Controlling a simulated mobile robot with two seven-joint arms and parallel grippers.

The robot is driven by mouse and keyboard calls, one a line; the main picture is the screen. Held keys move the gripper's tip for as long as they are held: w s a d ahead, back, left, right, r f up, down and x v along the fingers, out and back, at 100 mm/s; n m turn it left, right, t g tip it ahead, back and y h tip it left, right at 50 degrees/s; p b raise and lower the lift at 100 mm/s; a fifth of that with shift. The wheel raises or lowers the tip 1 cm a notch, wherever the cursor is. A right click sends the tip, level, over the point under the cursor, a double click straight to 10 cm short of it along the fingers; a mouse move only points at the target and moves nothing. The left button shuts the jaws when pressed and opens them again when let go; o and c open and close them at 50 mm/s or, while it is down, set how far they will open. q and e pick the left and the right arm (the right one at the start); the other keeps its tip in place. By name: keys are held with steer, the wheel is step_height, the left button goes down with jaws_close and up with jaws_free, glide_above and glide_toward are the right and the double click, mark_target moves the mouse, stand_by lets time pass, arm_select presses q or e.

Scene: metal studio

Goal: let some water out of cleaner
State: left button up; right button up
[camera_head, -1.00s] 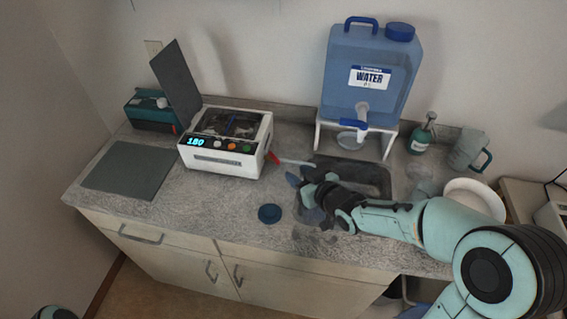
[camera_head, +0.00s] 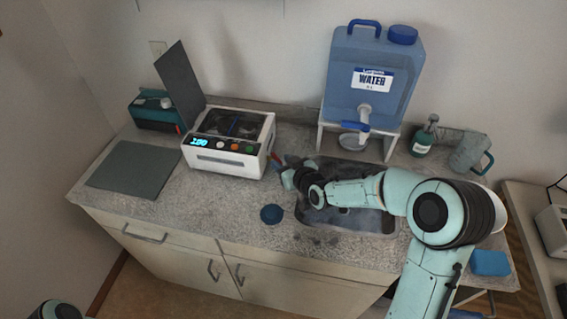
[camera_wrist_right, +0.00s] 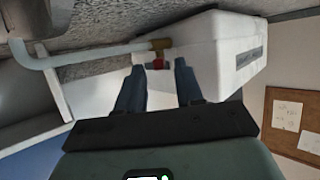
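The cleaner (camera_head: 228,160) is a white box on the counter with its dark lid raised, a lit display and several buttons. On its right side is a red drain valve handle (camera_head: 275,160). In the right wrist view the red handle (camera_wrist_right: 158,63) sits below a brass fitting (camera_wrist_right: 160,45), with a pale drain tube (camera_wrist_right: 90,53) running left. My right gripper (camera_head: 287,177) is beside the cleaner's right side, and in the wrist view its open fingers (camera_wrist_right: 157,78) stand either side of the handle, apparently not closed on it. My left gripper is out of view.
The sink (camera_head: 355,220) lies under my right arm. A blue water jug (camera_head: 372,85) on a white stand is behind it. A green bottle (camera_head: 422,143) and a jug (camera_head: 468,152) stand right.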

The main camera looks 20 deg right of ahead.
jaws_close()
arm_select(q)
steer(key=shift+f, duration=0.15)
